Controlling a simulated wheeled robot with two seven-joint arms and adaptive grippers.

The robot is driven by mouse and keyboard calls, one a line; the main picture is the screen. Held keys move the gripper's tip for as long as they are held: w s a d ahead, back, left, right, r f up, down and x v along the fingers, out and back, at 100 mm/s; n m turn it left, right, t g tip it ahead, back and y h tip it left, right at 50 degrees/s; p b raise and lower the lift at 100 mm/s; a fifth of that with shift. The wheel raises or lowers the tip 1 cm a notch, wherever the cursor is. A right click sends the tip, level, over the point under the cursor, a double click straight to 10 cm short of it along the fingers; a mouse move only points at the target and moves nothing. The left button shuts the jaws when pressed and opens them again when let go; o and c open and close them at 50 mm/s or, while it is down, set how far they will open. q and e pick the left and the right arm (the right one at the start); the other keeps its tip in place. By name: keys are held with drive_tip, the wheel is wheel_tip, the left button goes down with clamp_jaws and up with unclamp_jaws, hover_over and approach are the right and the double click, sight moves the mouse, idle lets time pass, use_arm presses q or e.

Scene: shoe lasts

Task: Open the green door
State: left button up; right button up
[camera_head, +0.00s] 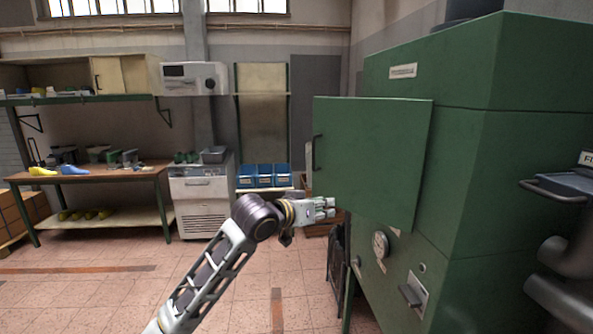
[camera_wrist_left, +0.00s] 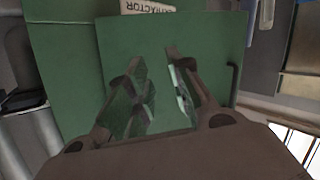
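The green door (camera_head: 375,150) is a flat panel on the front of a large green cabinet (camera_head: 525,180). It stands out from the cabinet front at an angle, and its left edge reaches past the cabinet's left side. A dark bar handle (camera_head: 317,153) is on its left edge. In the left wrist view the door (camera_wrist_left: 205,40) fills the middle, with the handle (camera_wrist_left: 233,85) at right. My left gripper (camera_head: 330,207) is low near the door's lower left corner, below the handle. Its fingers (camera_wrist_left: 155,60) are apart with nothing between them. My right gripper is out of view.
A round gauge (camera_head: 380,244) and a small lever panel (camera_head: 413,294) are below the door. Grey pipes (camera_head: 562,270) stick out at right. A workbench (camera_head: 95,178), a white cabinet (camera_head: 202,205) and blue bins (camera_head: 262,176) are at the back. The tiled floor at left is clear.

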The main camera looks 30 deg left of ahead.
use_arm(q)
drive_tip(key=shift+s+d+f+n+y+b, duration=0.75)
drive_tip(key=shift+f+n+y, duration=1.15)
drive_tip(key=shift+f, duration=3.75)
drive_tip(key=s+a+r+t+y, duration=0.2)
drive_tip(key=a+r+y, duration=0.1)
drive_tip(key=r+y, duration=0.2)
drive_tip(key=s+a+r+n+t+y, duration=0.1)
drive_tip(key=s+a+r+t+y, duration=0.2)
drive_tip(key=r, duration=0.6)
drive_tip(key=shift+r+n+y, duration=0.15)
drive_tip(key=shift+n+y, duration=0.15)
drive_tip(key=shift+y, duration=0.8)
drive_tip(key=shift+w+a, duration=0.1)
